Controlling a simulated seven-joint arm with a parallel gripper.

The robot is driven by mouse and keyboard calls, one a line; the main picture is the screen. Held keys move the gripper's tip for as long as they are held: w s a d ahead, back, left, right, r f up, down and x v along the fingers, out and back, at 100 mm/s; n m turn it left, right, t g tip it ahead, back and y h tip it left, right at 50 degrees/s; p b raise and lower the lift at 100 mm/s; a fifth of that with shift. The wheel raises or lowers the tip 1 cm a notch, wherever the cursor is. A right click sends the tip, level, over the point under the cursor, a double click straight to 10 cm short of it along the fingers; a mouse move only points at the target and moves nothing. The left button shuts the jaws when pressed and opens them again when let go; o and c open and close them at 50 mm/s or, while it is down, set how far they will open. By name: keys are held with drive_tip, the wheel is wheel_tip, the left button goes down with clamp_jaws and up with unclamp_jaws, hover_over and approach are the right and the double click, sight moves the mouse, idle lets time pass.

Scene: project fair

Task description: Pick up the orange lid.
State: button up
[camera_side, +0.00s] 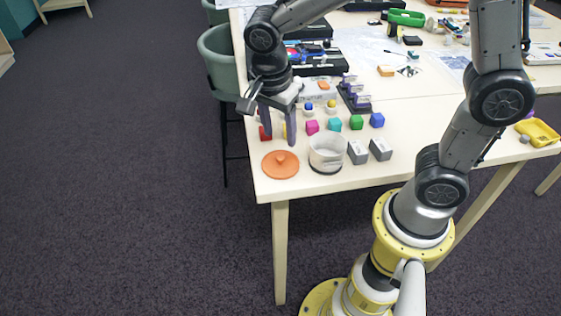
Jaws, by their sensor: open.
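The orange lid (280,165) is a flat round disc with a small raised knob. It lies on the white table near its front left corner. My gripper (280,138) is open, with its two dark fingers pointing down. The fingers are above and behind the lid in the picture and look apart from it. A red block and a yellow block (285,131) show partly behind the fingers. A white round pot (327,153) without a cover stands to the right of the lid.
A yellow tray (541,132) is at the far right. The table's left edge is close to the lid.

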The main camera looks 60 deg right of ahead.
sight(280, 156)
drive_tip(key=shift+d+f, duration=0.2)
drive_tip(key=shift+f, duration=3.15)
drive_tip(key=shift+c, duration=0.3)
clamp_jaws()
